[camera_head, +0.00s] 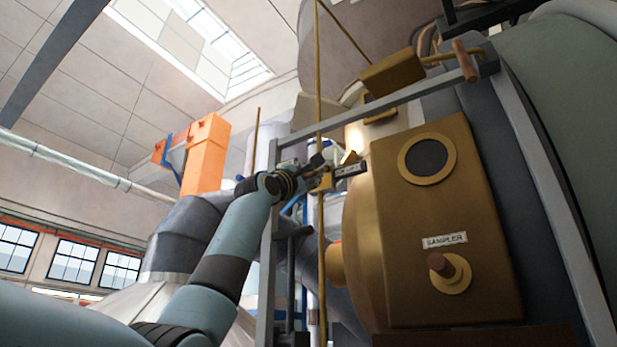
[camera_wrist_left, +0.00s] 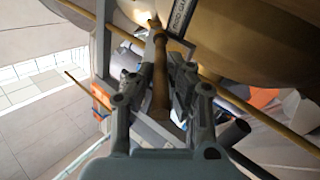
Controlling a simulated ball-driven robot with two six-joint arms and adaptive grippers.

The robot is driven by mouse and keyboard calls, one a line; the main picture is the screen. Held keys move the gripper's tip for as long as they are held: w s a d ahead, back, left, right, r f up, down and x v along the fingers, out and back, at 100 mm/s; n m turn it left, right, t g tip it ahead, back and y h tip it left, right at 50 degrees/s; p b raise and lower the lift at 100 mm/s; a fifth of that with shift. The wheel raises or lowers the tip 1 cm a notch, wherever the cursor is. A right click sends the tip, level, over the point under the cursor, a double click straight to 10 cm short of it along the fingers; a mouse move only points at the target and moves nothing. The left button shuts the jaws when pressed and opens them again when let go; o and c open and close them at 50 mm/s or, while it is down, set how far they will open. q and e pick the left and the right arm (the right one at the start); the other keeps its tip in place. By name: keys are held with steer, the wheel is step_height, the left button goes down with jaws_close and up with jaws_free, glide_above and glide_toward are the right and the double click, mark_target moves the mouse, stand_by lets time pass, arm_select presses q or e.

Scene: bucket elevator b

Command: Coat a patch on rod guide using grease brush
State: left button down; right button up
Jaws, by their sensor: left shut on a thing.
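My left gripper (camera_head: 318,172) is at the end of my left arm, near the middle of the head view. In the left wrist view its fingers (camera_wrist_left: 165,80) are shut on the brown wooden handle of the grease brush (camera_wrist_left: 160,72). The brush's far end points toward a plate with partly readable lettering (camera_wrist_left: 181,16). That small plate (camera_head: 351,170) also shows in the head view, just right of the gripper. The rod guide, a small brass piece (camera_head: 325,183), sits there on the thin upright brass rod (camera_head: 319,80). Whether the bristles touch it cannot be told. My right gripper is out of view.
A brass panel labelled SAMPLER (camera_head: 415,270) with a round window and knob stands at right. A grey frame (camera_head: 400,99) runs around it and close to my gripper. An orange housing (camera_head: 205,155) stands behind my arm at left.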

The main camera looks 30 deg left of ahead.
arm_select(q)
steer(key=shift+s+f+b, duration=0.15)
steer(key=shift+s+b, duration=0.2)
steer(key=shift+s, duration=0.1)
steer(key=s+b, duration=0.3)
steer(key=s, duration=0.2)
steer(key=shift+a, duration=0.2)
